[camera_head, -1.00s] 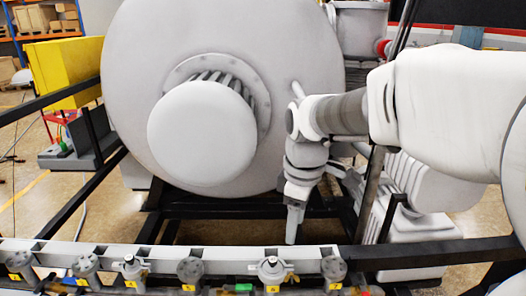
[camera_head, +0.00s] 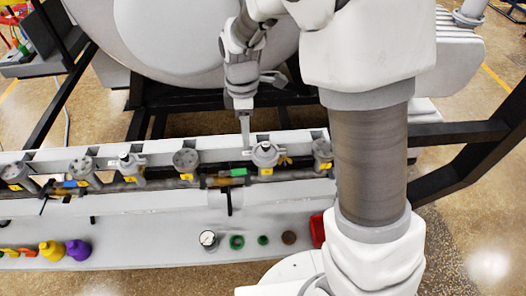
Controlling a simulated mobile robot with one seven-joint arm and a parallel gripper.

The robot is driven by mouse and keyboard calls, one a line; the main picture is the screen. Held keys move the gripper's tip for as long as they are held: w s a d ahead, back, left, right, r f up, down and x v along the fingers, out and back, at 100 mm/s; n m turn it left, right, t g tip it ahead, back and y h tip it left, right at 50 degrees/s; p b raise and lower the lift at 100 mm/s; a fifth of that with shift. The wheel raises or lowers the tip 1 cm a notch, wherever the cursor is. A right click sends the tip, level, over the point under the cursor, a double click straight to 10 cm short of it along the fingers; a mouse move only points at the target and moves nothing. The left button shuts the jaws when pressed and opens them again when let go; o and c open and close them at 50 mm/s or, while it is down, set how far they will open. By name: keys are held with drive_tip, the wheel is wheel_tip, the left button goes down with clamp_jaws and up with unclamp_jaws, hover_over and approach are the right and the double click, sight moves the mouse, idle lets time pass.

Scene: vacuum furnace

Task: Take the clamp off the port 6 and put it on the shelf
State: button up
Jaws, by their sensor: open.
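A row of capped ports runs along the white rail (camera_head: 100,153). Two ports carry a clamp with a wing nut: one clamp (camera_head: 265,154) is near the right end, another clamp (camera_head: 127,165) is further left. The port numbers on the yellow labels are too small to read. My gripper (camera_head: 245,142) points down just left of and behind the right clamp, open and holding nothing. Its fingers are seen edge-on, and whether they touch the clamp cannot be told. The shelf (camera_head: 150,235) is the pale surface in front of and below the rail.
On the shelf stand a yellow bottle (camera_head: 50,249), a purple bottle (camera_head: 79,250), a gauge (camera_head: 208,239), small green parts and a red box (camera_head: 318,229). The shelf is clear between the purple bottle and the gauge. The large furnace body (camera_head: 190,40) stands behind the rail.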

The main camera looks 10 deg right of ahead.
sight(248, 153)
wheel_tip(248, 153, down, 2)
drive_tip(key=shift+f, duration=0.25)
drive_tip(key=shift+s+d+f+p, duration=0.1)
drive_tip(key=shift+s+f+p, duration=0.1)
drive_tip(key=shift+f, duration=1.1)
drive_tip(key=shift+s+f+p, duration=0.1)
drive_tip(key=shift+f+p, duration=0.05)
drive_tip(key=shift+f, duration=1.15)
clamp_jaws()
